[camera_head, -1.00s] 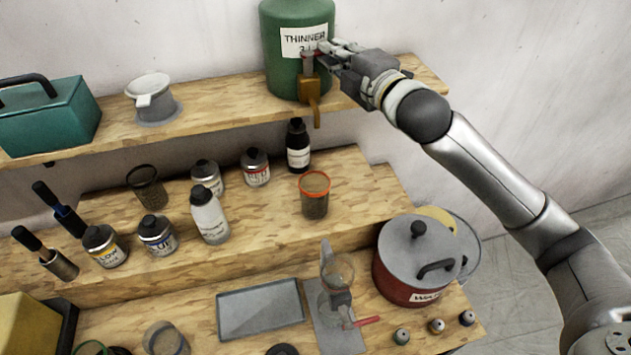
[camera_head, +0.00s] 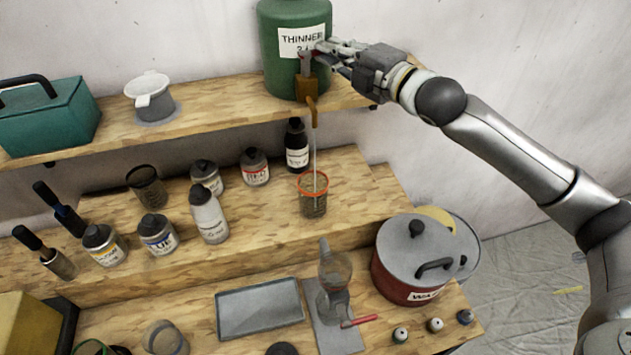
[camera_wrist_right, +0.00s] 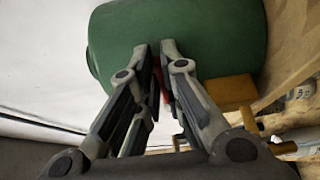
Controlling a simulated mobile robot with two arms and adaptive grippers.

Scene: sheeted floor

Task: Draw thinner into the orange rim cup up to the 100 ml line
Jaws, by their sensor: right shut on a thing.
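The green thinner can (camera_head: 280,70) stands on the upper shelf, with a brass tap (camera_head: 307,88) on its front. My right gripper (camera_head: 320,48) is at the tap's top and shut on the tap lever, whose red part (camera_wrist_right: 165,92) shows between the fingers in the right wrist view. A thin pale stream (camera_head: 315,148) falls from the spout into the orange rim cup (camera_head: 313,200) on the middle shelf below. The cup is upright and clear with marks on its side. Its liquid level is too small to read. My left gripper is out of view.
Paint bottles (camera_head: 209,215) and a black bottle (camera_head: 297,146) stand near the cup on the middle shelf. A red pot (camera_head: 400,285), a grey tray (camera_head: 258,308) and a glass device (camera_head: 335,275) stand lower. A teal toolbox (camera_head: 50,118) sits at upper left.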

